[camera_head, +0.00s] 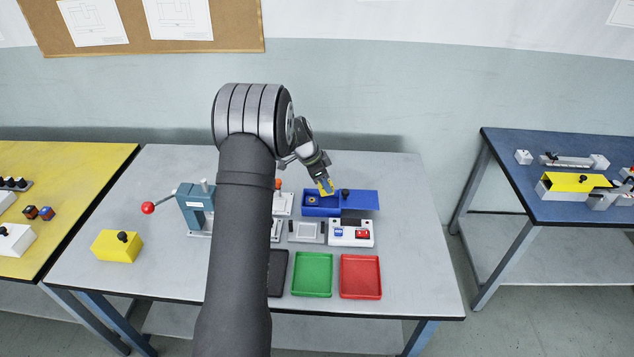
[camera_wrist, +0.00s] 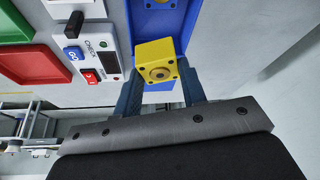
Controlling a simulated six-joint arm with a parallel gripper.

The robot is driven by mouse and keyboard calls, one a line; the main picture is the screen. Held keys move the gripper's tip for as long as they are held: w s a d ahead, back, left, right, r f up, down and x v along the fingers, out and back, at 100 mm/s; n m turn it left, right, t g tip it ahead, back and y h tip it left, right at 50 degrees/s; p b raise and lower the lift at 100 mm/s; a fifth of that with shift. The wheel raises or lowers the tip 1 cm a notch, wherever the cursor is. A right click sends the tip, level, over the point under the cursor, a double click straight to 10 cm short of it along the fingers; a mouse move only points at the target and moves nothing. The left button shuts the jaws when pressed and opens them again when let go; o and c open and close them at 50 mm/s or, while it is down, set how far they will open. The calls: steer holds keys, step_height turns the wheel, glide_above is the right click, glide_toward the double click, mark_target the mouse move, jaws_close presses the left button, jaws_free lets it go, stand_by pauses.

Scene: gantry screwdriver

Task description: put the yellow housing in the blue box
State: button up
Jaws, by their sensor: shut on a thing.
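My gripper (camera_head: 322,179) is shut on the yellow housing (camera_head: 327,187), a small block with a round bore and corner holes. The housing also shows in the wrist view (camera_wrist: 157,64) between the two dark fingers (camera_wrist: 161,88). In the head view the housing is over the box's left part. In the wrist view it covers part of the blue box (camera_wrist: 149,37). Its height above the box floor is hard to tell. A small yellowish part with a round feature lies in the box's left compartment (camera_head: 313,200).
A white console (camera_head: 351,242) with blue and red buttons stands just in front of the box. Green (camera_head: 313,274) and red (camera_head: 360,276) trays lie nearer the front. A lever press (camera_head: 196,208) and a yellow block with a black knob (camera_head: 117,246) stand left.

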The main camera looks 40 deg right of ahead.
steer(key=m, duration=0.1)
steer(key=d+m, duration=0.1)
steer(key=d+m+g, duration=0.1)
steer(key=shift+s+f+m+y, duration=0.2)
steer(key=shift+f+m+y, duration=0.05)
steer(key=shift+m+y, duration=0.15)
steer(key=shift+f, duration=2.9)
steer(key=shift+f, duration=0.65)
steer(key=o, duration=1.1)
steer(key=shift+o, duration=0.4)
steer(key=shift+r, duration=4)
steer(key=shift+f, duration=0.1)
steer(key=shift+f, duration=2.85)
